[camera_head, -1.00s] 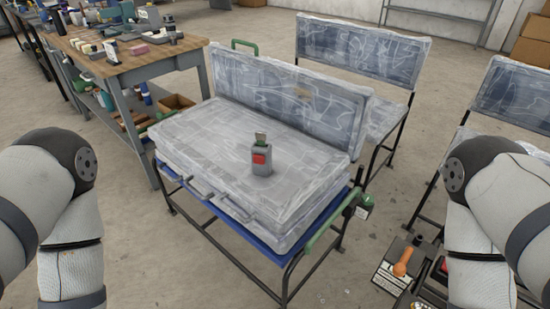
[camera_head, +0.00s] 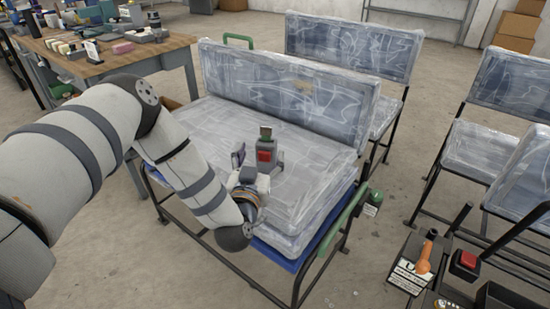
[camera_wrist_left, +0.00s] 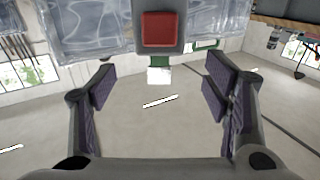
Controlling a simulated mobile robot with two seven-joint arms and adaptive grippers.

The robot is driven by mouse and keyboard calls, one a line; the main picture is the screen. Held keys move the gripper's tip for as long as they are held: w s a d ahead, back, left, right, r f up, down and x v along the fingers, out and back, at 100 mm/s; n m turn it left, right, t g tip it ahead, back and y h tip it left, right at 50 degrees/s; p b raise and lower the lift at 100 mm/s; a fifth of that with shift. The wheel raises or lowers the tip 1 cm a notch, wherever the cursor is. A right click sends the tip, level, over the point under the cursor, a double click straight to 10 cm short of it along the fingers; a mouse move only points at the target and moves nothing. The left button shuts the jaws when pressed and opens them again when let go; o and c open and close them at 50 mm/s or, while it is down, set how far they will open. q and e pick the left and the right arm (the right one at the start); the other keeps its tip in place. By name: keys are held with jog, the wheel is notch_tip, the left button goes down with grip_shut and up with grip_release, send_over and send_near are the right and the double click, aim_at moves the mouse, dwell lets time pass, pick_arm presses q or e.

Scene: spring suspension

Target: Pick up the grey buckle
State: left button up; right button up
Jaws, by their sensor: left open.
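The grey buckle (camera_head: 266,153) stands upright on the plastic-wrapped seat cushion (camera_head: 215,125), with a red button on its front and a green-topped tab at its upper end. In the left wrist view the buckle (camera_wrist_left: 175,46) shows at the top centre, beyond the fingertips and roughly between them. My left gripper (camera_head: 252,160) is at the near left side of the buckle, low over the cushion. In the left wrist view its two fingers (camera_wrist_left: 158,90) are spread wide with nothing between them. My right gripper is not in view.
A wrapped backrest (camera_head: 300,90) rises behind the cushion. A wooden workbench (camera_head: 110,62) with small items stands at the left. More wrapped seats (camera_head: 480,150) stand at the right. A control box with an orange lever (camera_head: 425,258) is at the lower right.

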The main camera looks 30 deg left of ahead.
aim_at(265, 146)
pick_arm(q)
jog(key=x, duration=0.4)
jog(key=b+x, duration=0.1)
jog(key=x, duration=0.2)
jog(key=shift+f, duration=0.35)
jog(key=c, duration=1.4)
